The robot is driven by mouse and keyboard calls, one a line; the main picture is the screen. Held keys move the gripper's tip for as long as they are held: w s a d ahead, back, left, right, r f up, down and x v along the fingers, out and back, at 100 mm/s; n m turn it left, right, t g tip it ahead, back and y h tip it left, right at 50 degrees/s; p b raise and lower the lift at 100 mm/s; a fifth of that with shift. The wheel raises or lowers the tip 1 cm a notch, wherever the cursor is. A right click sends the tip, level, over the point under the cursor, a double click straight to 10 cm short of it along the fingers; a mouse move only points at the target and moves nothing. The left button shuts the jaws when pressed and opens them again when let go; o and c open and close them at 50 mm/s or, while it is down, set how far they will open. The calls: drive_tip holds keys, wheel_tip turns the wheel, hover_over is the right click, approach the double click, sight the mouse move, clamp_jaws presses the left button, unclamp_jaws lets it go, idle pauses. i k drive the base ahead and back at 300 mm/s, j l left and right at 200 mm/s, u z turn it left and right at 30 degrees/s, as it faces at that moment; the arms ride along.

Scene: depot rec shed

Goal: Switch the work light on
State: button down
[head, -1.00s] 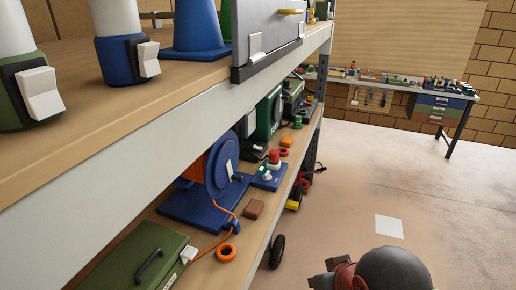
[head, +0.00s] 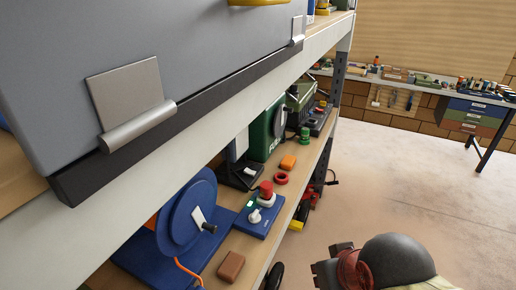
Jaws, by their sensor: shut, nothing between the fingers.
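A dark upright unit with a pale panel (head: 238,146) stands on the lower shelf, on a black base with a small white part (head: 249,171). It may be the work light; I cannot tell for sure, nor whether it is lit. Its upper part is hidden by the upper shelf. My gripper (head: 327,264) is partly in view at the bottom, low and right of the shelf, beside a red ring and grey dome of my arm. It is shut and empty, apart from the shelf things.
A grey case (head: 150,60) fills the upper shelf. The lower shelf holds a blue reel (head: 183,205), a blue control box (head: 258,220) with a red knob, a brown block (head: 231,265) and a green unit (head: 262,140). Open floor lies right, before a workbench (head: 440,90).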

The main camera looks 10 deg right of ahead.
sight(250, 173)
drive_tip(key=i+l+u, duration=0.1)
drive_tip(key=i+l, duration=0.75)
